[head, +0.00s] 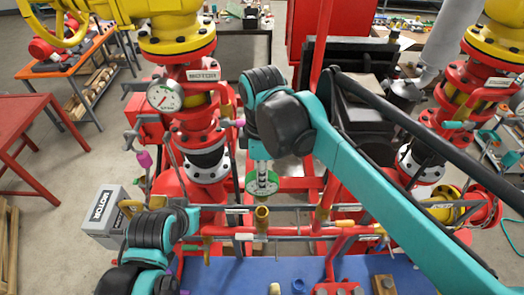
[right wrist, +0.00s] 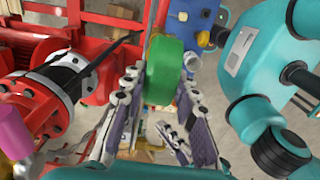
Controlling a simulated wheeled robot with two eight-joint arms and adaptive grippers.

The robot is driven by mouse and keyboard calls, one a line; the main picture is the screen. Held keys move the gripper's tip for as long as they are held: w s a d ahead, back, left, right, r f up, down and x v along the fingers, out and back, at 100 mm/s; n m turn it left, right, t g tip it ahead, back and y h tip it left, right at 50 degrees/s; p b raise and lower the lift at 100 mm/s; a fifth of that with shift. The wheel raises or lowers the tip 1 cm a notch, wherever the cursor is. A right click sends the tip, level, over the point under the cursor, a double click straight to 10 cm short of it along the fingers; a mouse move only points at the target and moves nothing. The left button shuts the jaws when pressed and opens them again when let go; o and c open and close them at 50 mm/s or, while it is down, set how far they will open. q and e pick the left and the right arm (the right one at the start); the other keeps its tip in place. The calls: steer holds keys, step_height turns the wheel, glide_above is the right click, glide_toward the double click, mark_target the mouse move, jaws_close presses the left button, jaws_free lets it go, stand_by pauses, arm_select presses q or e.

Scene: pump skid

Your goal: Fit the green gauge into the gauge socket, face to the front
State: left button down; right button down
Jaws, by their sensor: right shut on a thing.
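The green gauge (head: 262,184) has a green rim and a pale face turned up toward the head camera. My right gripper (head: 262,168) is shut on it; the black and teal wrist hides much of the fingers. In the right wrist view the green body (right wrist: 164,65) sits between the two fingers. A brass upright fitting (head: 261,214), which looks like the gauge socket, stands just below the gauge in the head view. The gauge appears apart from it; the height between them is hard to tell. My left arm shows at lower left, but its gripper does not show.
Red pump columns stand left and right, with a white gauge (head: 165,96) on the left one. Thin horizontal pipes run beside the brass fitting. A grey motor box (head: 103,215) is at left. A blue surface (head: 250,274) with small parts lies in front.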

mark_target(262, 194)
steer(key=shift+w+f+b, duration=0.15)
steer(key=shift+f+b, duration=0.4)
steer(key=shift+f, duration=0.25)
steer(key=shift+f+b, duration=1.55)
steer(key=shift+f, duration=0.65)
steer(key=shift+f+b, duration=1.15)
steer(key=shift+f, duration=0.45)
steer(key=c, duration=1.1)
jaws_free()
steer(key=shift+r, duration=0.1)
step_height(262, 194, up, 12)
steer(key=shift+f, duration=0.1)
